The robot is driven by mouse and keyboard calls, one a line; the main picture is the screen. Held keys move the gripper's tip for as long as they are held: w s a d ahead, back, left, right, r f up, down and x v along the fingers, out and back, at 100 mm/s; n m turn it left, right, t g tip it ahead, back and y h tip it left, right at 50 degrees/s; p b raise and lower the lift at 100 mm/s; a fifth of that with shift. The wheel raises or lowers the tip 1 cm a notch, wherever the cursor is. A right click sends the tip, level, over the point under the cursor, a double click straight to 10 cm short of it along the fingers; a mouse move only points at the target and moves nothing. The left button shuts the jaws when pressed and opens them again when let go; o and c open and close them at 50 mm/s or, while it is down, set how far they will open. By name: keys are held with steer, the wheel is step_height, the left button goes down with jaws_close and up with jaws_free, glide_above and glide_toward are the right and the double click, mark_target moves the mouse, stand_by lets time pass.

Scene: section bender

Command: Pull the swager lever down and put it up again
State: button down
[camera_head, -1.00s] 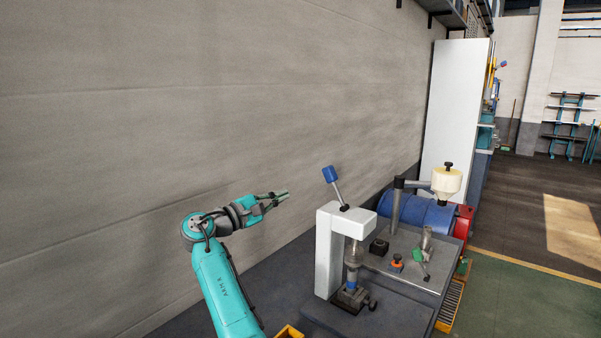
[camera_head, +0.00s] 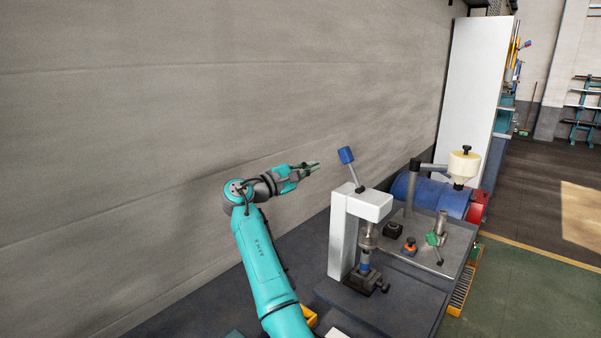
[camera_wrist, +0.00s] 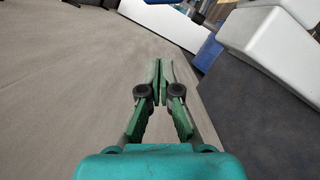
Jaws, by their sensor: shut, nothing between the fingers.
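The swager lever stands raised, tilted to the upper left, with a blue handle (camera_head: 346,155) on a thin metal rod. It rises from the top of the white swager (camera_head: 345,235). My gripper (camera_head: 316,164) is just left of the blue handle in the head view, apart from it, with its fingers pointing right. In the wrist view my gripper (camera_wrist: 160,64) shows green fingers closed together at the tips with nothing between them. The white body of the swager (camera_wrist: 270,50) fills the upper right there. I cannot make out the lever clearly in the wrist view.
A wall (camera_head: 180,90) runs close behind my arm. Right of the swager, a dark bench (camera_head: 455,262) holds a small vise-like part, an orange knob (camera_head: 410,243) and a green-handled part (camera_head: 434,239). A blue motor (camera_head: 440,198) and a tall white cabinet (camera_head: 475,90) stand behind.

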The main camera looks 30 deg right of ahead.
mark_target(352, 169)
steer(key=s+d+r, duration=0.2)
steer(key=d, duration=0.2)
steer(key=shift+s+d+r, duration=0.2)
steer(key=shift+s+d, duration=0.2)
stand_by(0.4)
